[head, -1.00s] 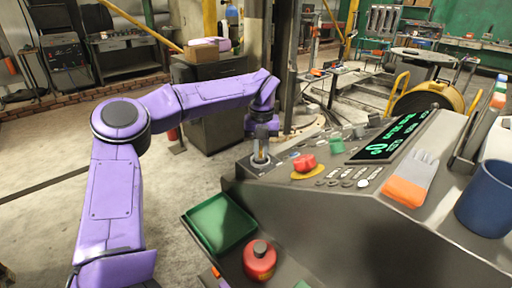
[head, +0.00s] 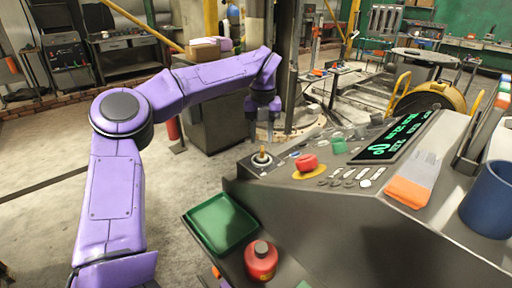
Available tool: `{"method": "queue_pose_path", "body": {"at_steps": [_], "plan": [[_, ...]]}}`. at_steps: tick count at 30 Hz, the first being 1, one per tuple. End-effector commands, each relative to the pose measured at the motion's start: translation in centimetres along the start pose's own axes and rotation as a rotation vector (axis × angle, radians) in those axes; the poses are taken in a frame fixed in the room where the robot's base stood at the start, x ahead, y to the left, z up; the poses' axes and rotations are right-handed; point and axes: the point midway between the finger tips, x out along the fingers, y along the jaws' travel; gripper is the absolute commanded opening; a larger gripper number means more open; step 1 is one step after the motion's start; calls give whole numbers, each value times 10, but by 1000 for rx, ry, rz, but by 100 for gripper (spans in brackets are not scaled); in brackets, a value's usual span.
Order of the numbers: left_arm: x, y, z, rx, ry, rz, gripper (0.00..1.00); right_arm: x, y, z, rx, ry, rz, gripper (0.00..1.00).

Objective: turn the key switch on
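The key switch (head: 261,159) sits on the left end of the grey sloped console (head: 330,215). It shows as a small brass-coloured piece on a dark round base; which way it is turned is too small to tell. My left gripper (head: 267,138) points down just above and slightly behind the key switch. It seems to be clear of the switch, with a small gap. Its fingers are small and seen edge-on, so I cannot tell how far apart they are. My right gripper is not in view.
A red knob on a yellow disc (head: 305,165) and a green button (head: 338,146) are right of the switch. A green tray (head: 220,224) and red container (head: 261,261) lie below.

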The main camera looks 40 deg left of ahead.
Motion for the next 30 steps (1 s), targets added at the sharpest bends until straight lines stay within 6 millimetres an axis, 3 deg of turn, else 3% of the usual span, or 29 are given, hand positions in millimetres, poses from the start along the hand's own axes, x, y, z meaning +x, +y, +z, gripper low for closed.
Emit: {"method": "queue_pose_path", "body": {"at_steps": [3,7,26,30], "plan": [[-27,0,1,-2,-3,1,38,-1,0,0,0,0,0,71],[-45,1,1,-1,0,2,38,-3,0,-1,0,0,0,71],[-50,2,1,0,2,0,38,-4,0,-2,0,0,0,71],[-76,2,1,0,1,0,38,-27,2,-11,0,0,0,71]]}}
